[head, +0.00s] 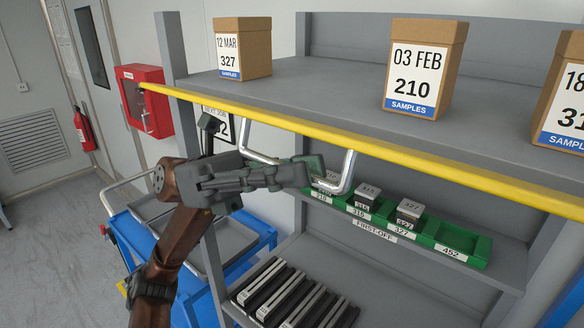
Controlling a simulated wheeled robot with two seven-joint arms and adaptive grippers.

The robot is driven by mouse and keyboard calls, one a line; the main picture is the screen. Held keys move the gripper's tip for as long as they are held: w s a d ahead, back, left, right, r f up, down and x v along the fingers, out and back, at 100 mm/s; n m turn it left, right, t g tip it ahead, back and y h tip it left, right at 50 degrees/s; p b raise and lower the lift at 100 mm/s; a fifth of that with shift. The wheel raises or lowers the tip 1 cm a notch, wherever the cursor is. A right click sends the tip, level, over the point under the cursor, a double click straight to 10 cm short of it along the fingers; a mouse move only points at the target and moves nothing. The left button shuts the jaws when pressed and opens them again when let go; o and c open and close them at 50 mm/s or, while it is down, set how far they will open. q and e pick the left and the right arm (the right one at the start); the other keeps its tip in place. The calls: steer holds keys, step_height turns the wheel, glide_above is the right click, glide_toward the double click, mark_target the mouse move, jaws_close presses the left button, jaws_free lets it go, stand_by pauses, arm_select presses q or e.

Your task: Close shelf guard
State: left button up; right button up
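The shelf guard is a yellow bar (410,152) running along the front of the upper shelf, from the left post toward the right edge of the head view. A silver U-shaped handle (349,172) hangs below the bar. My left gripper (312,168) reaches in from the left at the handle, and its fingers overlap the handle's lower rail. The fingers hide the middle of that rail, so I cannot tell whether they are closed around it or only in front of it. My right gripper is not in view.
Sample boxes stand on the upper shelf (317,75), including box 327 (242,50) and box 210 (424,70). A green divided tray (462,240) with small blocks sits below. A blue cart (137,243) and red wall box (143,98) are at left.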

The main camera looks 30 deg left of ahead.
mark_target(303, 123)
arm_select(q)
jaws_close()
